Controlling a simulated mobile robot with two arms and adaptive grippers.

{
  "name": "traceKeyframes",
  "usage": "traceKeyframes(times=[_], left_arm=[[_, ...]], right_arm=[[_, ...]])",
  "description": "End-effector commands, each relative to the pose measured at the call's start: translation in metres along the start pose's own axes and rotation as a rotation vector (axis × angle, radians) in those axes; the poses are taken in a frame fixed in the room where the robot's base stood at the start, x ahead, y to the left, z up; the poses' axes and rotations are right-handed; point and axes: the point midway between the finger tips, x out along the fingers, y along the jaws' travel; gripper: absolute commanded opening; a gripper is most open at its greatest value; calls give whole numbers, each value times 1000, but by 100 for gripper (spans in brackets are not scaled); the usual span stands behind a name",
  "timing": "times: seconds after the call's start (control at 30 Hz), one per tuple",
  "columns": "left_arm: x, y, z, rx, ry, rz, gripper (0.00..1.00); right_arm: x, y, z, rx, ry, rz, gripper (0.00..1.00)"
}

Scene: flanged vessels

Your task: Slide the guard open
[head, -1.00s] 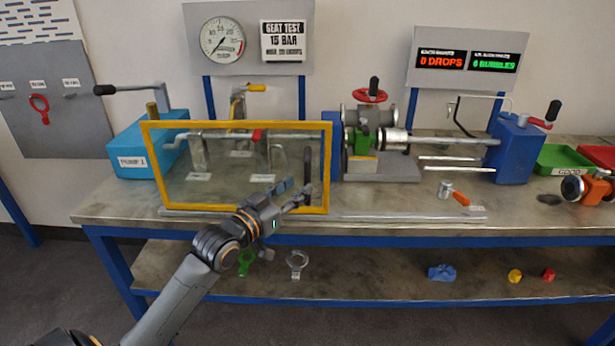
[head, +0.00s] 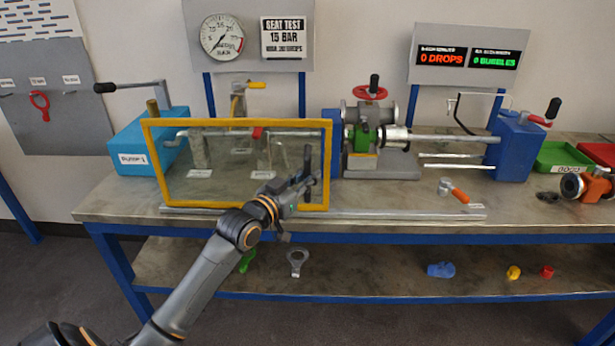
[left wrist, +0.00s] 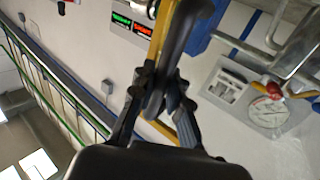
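The guard is a clear panel in a yellow frame (head: 225,123), standing at the bench front before the left fixtures. Its upright black handle (head: 307,165) is at the frame's right side; in the left wrist view the handle (left wrist: 180,35) runs up from between my fingers. My left gripper (head: 302,184) is at the handle's lower part. In the left wrist view its fingertips (left wrist: 160,88) lie close on both sides of the handle and look shut on it. The contact is partly hidden by the fingers. My right gripper is not in view.
A metal rail (head: 400,213) runs along the bench front, clear right of the guard. A blue pump (head: 145,145) stands left. A lower shelf (head: 350,273) holds small parts.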

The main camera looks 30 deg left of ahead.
Motion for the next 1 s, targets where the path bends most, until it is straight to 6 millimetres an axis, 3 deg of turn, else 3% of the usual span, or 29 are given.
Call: traceKeyframes(times=[0.6, 0.63, 0.73, 1.0], left_arm=[[-7, -10, 1, 0, -3, -2, 0], [-7, -10, 2, 0, -4, -2, 20], [-7, -10, 1, 0, -4, -2, 38], [-6, -10, 0, 0, -1, -1, 38]], right_arm=[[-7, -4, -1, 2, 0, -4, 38], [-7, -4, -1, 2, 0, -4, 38], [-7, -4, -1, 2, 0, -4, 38], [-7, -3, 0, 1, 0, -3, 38]])
